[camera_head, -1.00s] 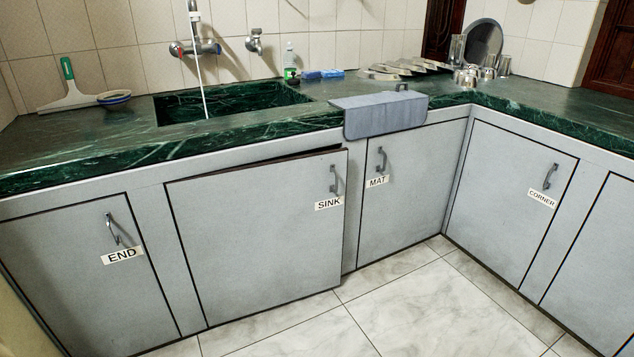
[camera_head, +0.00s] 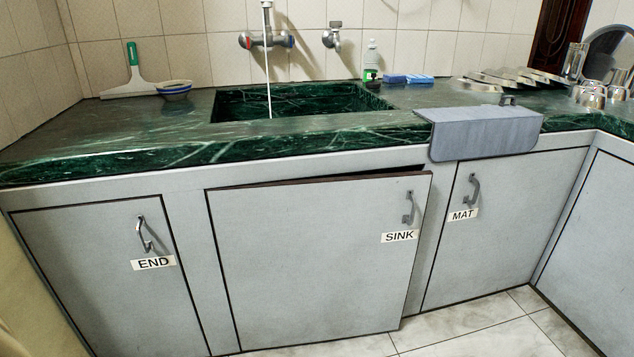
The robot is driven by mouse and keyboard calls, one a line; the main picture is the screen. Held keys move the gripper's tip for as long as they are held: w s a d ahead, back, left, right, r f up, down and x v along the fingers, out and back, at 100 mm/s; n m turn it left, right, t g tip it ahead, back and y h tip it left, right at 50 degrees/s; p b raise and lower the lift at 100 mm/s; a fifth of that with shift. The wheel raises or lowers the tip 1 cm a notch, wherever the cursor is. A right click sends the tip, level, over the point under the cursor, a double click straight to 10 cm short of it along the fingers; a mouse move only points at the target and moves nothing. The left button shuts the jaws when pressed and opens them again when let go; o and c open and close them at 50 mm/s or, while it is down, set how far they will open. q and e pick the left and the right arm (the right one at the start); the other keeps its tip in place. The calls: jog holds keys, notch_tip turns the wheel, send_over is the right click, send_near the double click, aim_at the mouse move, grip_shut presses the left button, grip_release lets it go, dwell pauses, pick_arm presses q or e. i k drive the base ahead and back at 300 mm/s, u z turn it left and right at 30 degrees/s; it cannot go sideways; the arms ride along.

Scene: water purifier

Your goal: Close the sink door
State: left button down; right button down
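The sink door (camera_head: 310,265) is a grey cabinet door labelled SINK, below the green marble counter. It stands slightly ajar: its right edge sticks out from the cabinet front and a dark gap shows along its top. Its handle (camera_head: 409,207) is near the upper right corner, above the SINK label (camera_head: 399,237). The left edge of the door lies close to the frame. Neither of my grippers is in view.
The END door (camera_head: 95,275) on the left and the MAT door (camera_head: 485,225) on the right look shut. A grey mat (camera_head: 485,132) hangs over the counter edge. Water runs into the sink basin (camera_head: 310,101). Tiled floor (camera_head: 500,325) shows clear at lower right.

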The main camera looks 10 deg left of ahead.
aim_at(302, 260)
jog(key=u, duration=0.3)
jog(key=i, duration=1)
jog(key=z, duration=0.15)
